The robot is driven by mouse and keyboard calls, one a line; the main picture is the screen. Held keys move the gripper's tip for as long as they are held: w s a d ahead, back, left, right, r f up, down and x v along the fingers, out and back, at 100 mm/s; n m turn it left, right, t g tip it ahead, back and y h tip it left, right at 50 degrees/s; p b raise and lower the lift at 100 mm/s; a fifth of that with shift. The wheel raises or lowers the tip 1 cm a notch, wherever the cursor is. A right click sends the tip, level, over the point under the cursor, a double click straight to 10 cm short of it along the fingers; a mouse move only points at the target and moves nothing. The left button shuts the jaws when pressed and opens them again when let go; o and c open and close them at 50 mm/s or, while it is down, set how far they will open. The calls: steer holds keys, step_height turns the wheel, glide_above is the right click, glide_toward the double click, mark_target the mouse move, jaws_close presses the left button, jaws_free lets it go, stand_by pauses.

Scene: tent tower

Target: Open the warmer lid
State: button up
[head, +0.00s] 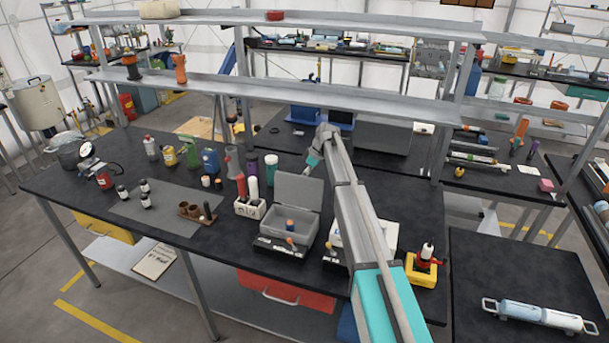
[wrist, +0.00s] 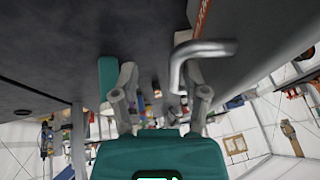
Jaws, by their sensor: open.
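The warmer looks to be the grey box (head: 270,222) with a black front panel, near the front edge of the dark bench. Its grey lid (head: 297,190) stands raised at the back, tilted up and away from the box. My gripper (head: 307,170) is at the far side of the lid in the head view, small and partly hidden. In the wrist view my gripper (wrist: 163,82) has its fingers apart with nothing held between them. A bent metal bar (wrist: 200,50), like a handle, is close to the right finger; I cannot tell whether they touch.
A white holder (head: 249,208) with red and white bottles stands left of the warmer. A yellow stand (head: 421,272) is to the right, beyond my arm. A grey shelf (head: 290,92) runs above the bench behind. My arm partly hides a white device (head: 383,237).

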steer(key=shift+w+d, duration=0.1)
steer(key=shift+w, duration=0.05)
steer(key=shift+w+d+r, duration=0.1)
steer(key=shift+w+d, duration=0.75)
steer(key=shift+w, duration=0.05)
steer(key=shift+w+d+r, duration=0.1)
steer(key=shift+w+d, duration=0.15)
steer(key=shift+d, duration=0.25)
steer(key=shift+w+d+f, duration=0.25)
steer(key=shift+w+f, duration=0.15)
steer(key=shift+w, duration=0.2)
steer(key=w+d, duration=0.7)
steer(key=shift+w+d+r, duration=0.15)
steer(key=shift+w+d, duration=0.1)
steer(key=shift+d, duration=0.05)
stand_by(0.5)
